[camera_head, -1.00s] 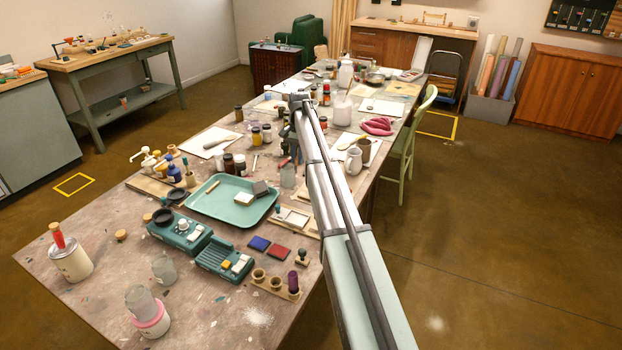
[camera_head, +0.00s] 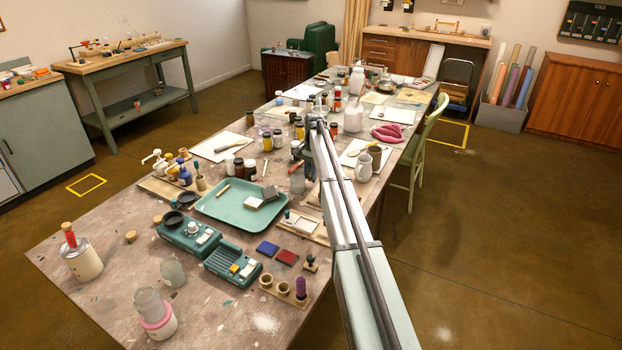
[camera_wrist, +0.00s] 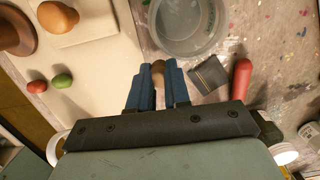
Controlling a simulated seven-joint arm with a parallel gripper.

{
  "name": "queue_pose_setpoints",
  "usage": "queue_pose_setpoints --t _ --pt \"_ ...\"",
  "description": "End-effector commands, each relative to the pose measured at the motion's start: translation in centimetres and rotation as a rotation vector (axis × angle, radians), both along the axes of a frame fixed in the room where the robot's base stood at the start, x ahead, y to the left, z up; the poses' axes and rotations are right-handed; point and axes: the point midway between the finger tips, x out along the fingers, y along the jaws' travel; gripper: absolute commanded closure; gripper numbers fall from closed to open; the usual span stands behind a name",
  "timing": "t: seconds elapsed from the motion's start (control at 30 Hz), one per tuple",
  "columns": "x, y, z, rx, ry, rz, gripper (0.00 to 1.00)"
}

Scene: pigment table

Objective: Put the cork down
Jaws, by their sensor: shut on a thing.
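My gripper (camera_wrist: 159,72) has its blue fingers closed on a small brown piece, likely the cork (camera_wrist: 158,67); the fingers hide most of it. In the wrist view it is just below a clear round glass vessel (camera_wrist: 188,28). Whether the piece touches the table I cannot tell. In the head view my gripper (camera_head: 309,170) is low over the long worktable, right of the green tray (camera_head: 215,213) and beside a glass jar (camera_head: 297,184). The held piece is too small to make out there.
A pale board (camera_wrist: 100,62) with an egg-shaped thing and small red and green balls is to the left. Speckled bare tabletop (camera_wrist: 285,60) shows at upper right. A green chair (camera_head: 428,140) stands at the table's right side.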

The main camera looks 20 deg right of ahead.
Motion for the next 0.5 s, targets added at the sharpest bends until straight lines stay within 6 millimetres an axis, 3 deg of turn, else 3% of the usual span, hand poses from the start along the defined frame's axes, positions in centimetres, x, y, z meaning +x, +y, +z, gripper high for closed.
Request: queue_pose_setpoints --t 0.2,0.5 --pt "0.0 0.0 -2.3 0.0 0.001 0.0 1.0" --pt "0.0 0.0 -2.4 0.001 0.001 0.0 1.0"
